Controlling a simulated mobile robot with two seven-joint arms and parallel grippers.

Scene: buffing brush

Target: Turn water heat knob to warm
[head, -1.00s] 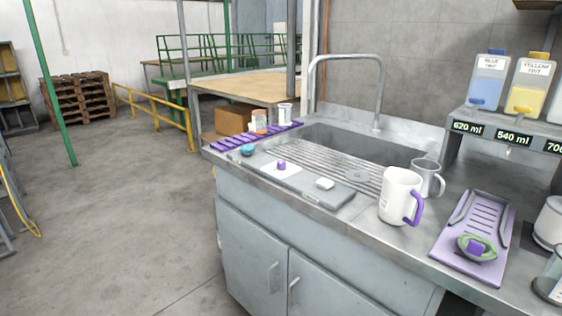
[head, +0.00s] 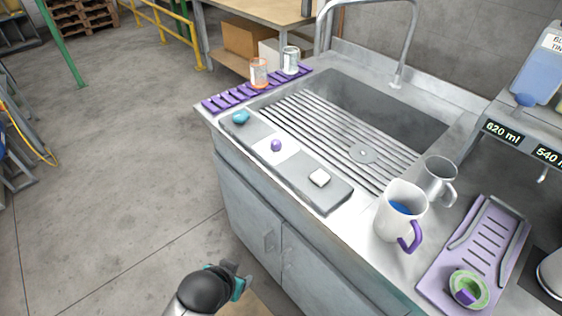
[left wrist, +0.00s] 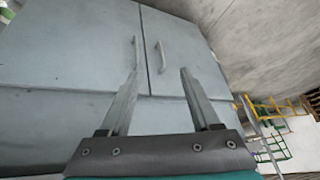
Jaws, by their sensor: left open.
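A grey control panel (head: 254,140) lies along the front edge of the sink counter. My left gripper (head: 240,272) is low in front of the cabinet, below and apart from the panel. In the left wrist view its two fingers (left wrist: 158,98) are spread and empty, facing the cabinet doors. My right gripper is not in view.
A white mug (head: 398,212) with a purple handle and a grey metal mug (head: 440,180) stand right of the panel. A purple tray (head: 440,280) holds a green round item. The sink (head: 370,105) lies behind. Cabinet handles (head: 268,241) stick out in front.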

